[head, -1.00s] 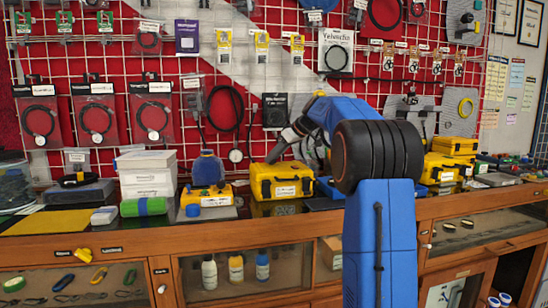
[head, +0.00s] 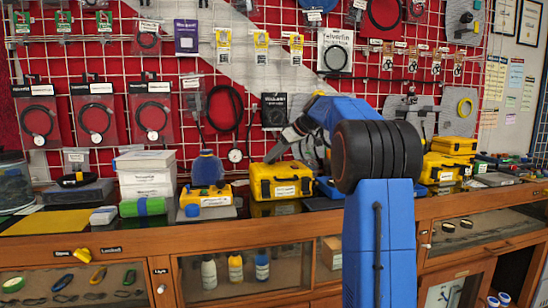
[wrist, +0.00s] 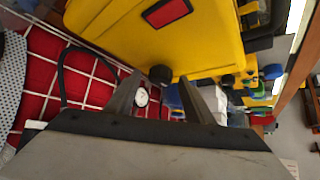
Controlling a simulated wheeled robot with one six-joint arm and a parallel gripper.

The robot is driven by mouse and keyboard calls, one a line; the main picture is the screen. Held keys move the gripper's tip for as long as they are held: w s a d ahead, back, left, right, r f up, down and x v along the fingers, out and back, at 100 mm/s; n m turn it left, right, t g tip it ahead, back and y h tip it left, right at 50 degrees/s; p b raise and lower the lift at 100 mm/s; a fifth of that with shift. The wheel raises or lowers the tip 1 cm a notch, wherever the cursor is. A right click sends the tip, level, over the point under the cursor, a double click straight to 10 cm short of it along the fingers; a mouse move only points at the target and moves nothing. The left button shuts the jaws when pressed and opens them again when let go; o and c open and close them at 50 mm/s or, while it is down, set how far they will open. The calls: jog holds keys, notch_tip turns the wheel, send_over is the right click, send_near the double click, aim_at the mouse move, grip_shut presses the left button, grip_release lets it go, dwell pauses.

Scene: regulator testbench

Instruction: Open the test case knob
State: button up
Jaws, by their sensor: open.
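A yellow case (head: 280,181) with a white label stands on the counter in the head view. In the wrist view a large yellow case (wrist: 215,45) with a red patch fills the top middle. A round black knob (wrist: 160,73) sits at its lower edge. My gripper (wrist: 158,82) is open and empty, its two dark fingers on either side of the knob in the picture; whether they touch it I cannot tell. In the head view my gripper (head: 273,156) is just above the back of the case, and its fingertips are hard to make out.
A smaller yellow box (head: 212,199) with a blue bottle (head: 207,168) behind it stands left of the case. More yellow cases (head: 450,160) are stacked on the right. The wire grid wall (head: 222,150) with hanging hoses is close behind.

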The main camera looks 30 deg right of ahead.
jog(key=v, duration=1.7)
jog(key=s+a+f+m+g+h, duration=0.1)
jog(key=s+a+f+m, duration=0.1)
jog(key=s+a+f, duration=0.75)
jog(key=s+a+f+m+g+h, duration=0.15)
jog(key=s+a+f, duration=0.25)
jog(key=s+a, duration=0.55)
jog(key=s+a+f+m+h, duration=0.1)
jog(key=s+a+f, duration=0.4)
jog(key=s+f, duration=0.6)
jog(key=s+a+f+m+h, duration=0.1)
jog(key=s+a+f, duration=0.4)
jog(key=s+f, duration=0.6)
notch_tip(320, 180, down, 3)
jog(key=shift+r, duration=0.1)
